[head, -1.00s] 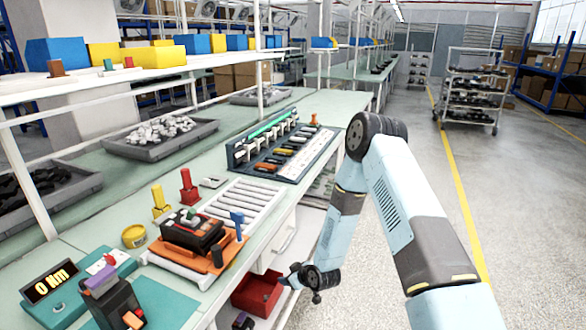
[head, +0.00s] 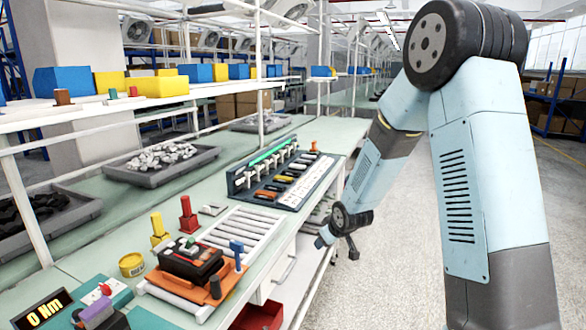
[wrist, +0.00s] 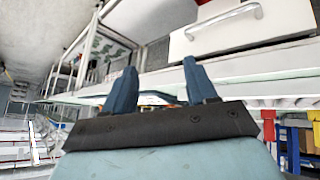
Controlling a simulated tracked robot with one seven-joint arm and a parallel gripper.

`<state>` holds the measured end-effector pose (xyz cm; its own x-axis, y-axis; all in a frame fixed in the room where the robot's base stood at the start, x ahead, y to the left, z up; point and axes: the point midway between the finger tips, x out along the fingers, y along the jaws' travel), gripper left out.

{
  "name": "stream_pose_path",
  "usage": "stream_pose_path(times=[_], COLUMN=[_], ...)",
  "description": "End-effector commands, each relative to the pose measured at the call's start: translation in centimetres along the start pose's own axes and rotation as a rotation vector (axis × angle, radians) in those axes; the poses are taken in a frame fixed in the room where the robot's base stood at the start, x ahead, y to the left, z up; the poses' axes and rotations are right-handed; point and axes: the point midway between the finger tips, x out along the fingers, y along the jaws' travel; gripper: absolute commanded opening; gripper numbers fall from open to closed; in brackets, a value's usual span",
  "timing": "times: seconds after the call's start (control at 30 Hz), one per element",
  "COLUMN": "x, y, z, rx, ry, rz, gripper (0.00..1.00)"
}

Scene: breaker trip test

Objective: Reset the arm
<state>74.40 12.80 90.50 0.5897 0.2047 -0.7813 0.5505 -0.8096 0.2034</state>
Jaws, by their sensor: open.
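My arm is raised at the right of the head view, clear of the workbench (head: 75,262). My gripper (head: 328,238) hangs beside the bench's front edge, small in that view. In the wrist view my gripper (wrist: 160,80) shows two blue fingers standing apart with nothing between them. The black breaker (head: 190,258) sits on an orange fixture (head: 228,283) on the bench, left of my gripper and apart from it.
A white roller rack (head: 240,232) and a tool holder (head: 285,180) stand on the bench. A red bin (head: 258,316) is below its edge. A white drawer with a handle (wrist: 224,20) is close to my gripper. The floor on the right (head: 385,285) is clear.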

Motion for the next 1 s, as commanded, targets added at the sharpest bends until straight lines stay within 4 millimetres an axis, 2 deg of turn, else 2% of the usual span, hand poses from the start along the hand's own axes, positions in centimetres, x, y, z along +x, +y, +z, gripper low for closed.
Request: stream_pose_path(times=[0.03, 0.2, 0.5, 0.77, 1.0], x=[-1.7, -6.9, -16.2, -24.0, -30.8], y=[0.6, 2.1, 3.5, 3.5, 2.5], z=[-0.4, -0.7, -0.1, 1.4, 3.6], rx=[0.01, 0.059, 0.16, 0.261, 0.359], ry=[-0.005, -0.042, -0.098, -0.136, -0.164], rz=[0.014, 0.053, 0.109, 0.147, 0.167], gripper=[0.57, 0.57, 0.57, 0.57, 0.57])
